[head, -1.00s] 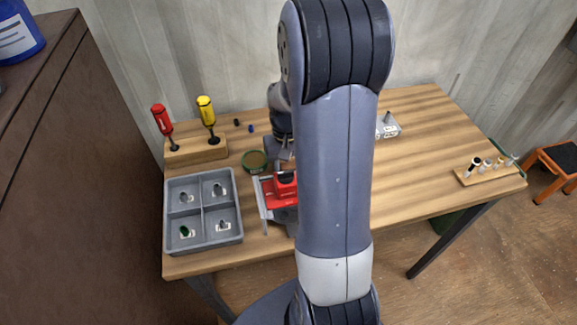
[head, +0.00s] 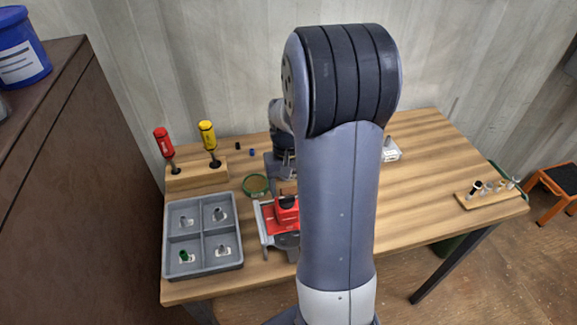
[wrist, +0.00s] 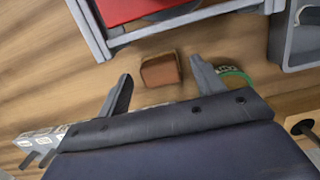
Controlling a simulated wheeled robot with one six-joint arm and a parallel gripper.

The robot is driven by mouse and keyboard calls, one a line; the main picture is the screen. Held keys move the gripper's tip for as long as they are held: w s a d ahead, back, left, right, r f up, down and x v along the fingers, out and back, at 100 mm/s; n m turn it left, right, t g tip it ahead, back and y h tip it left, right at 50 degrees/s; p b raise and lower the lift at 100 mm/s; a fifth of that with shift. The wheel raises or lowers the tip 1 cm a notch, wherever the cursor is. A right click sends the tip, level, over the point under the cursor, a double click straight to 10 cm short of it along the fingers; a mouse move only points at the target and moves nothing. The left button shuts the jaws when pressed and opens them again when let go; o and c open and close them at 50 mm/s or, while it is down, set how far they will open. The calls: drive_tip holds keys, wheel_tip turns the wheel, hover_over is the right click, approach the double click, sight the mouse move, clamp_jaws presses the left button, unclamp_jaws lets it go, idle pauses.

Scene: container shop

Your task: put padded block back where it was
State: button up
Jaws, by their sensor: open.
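A small brown block (wrist: 160,70), which looks like the padded block, lies on the wooden table in the wrist view. My gripper (wrist: 160,75) is open, its two fingers on either side of the block in the picture. The block seems to lie just beyond the fingertips, and I see no contact. In the head view my gripper (head: 285,172) is partly hidden behind my arm, and I cannot make out the block there. A red fixture with a grey frame (head: 282,216) stands nearby; its red part (wrist: 130,10) shows at the top of the wrist view.
A green-rimmed dish (head: 255,186) lies beside the fixture. A grey four-compartment tray (head: 204,238) holds small parts at front left. A wooden rack (head: 196,175) holds red and yellow screwdrivers. A small rack (head: 487,200) stands far right. The table's right half is mostly clear.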

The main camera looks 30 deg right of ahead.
wheel_tip(320, 180, up, 10)
drive_tip(key=w, duration=0.1)
drive_tip(key=shift+d, duration=0.15)
